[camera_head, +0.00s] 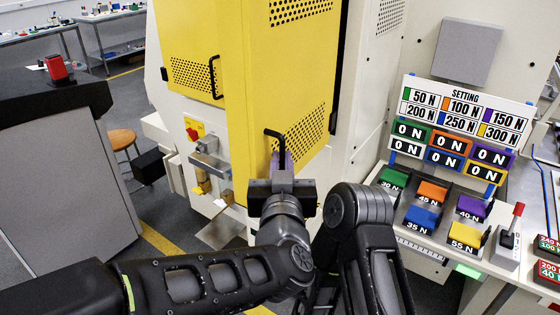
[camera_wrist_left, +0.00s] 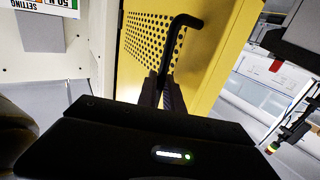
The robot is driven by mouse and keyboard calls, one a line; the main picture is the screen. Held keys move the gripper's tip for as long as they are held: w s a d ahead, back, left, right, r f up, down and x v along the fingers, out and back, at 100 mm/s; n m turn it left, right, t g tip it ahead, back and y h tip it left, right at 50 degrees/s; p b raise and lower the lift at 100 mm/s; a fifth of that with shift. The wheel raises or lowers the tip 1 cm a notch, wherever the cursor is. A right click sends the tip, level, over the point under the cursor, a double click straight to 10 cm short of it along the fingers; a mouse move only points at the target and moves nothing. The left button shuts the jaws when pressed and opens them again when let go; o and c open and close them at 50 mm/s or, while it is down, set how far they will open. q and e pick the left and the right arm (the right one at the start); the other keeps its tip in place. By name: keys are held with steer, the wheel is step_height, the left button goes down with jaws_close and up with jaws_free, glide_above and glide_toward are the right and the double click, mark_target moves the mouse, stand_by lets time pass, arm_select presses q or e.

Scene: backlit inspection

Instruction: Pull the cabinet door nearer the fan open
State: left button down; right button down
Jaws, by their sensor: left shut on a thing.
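The yellow cabinet has a perforated right-hand door (camera_head: 285,75) with a black bar handle (camera_head: 275,134) low on it. A second yellow door (camera_head: 190,45) with its own black handle (camera_head: 214,77) is to its left. My left gripper (camera_head: 282,163) is at the right-hand door's handle, shut on its lower part. In the left wrist view the fingers (camera_wrist_left: 165,93) close around the lower end of the handle (camera_wrist_left: 181,35), in front of the yellow panel (camera_wrist_left: 215,50). I cannot tell how far this door stands open. I recognise no fan. My right gripper is out of view.
A setting board (camera_head: 465,115) and several coloured blocks are on the bench at right. A grey cabinet with a black top (camera_head: 50,100) stands at left, with a stool (camera_head: 122,138) behind it. A metal latch unit (camera_head: 210,160) juts out left of the held handle.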

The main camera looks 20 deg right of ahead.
arm_select(q)
steer(key=shift+r, duration=0.25)
steer(key=c, duration=1.9)
jaws_free()
steer(key=shift+c, duration=0.2)
steer(key=shift+o, duration=0.8)
steer(key=shift+w+d+f, duration=0.1)
steer(key=shift+d, duration=0.05)
steer(key=shift+s+a+f, duration=0.1)
steer(key=shift+s+a, duration=0.1)
steer(key=shift+s, duration=0.25)
steer(key=b+v, duration=0.2)
steer(key=v, duration=0.5)
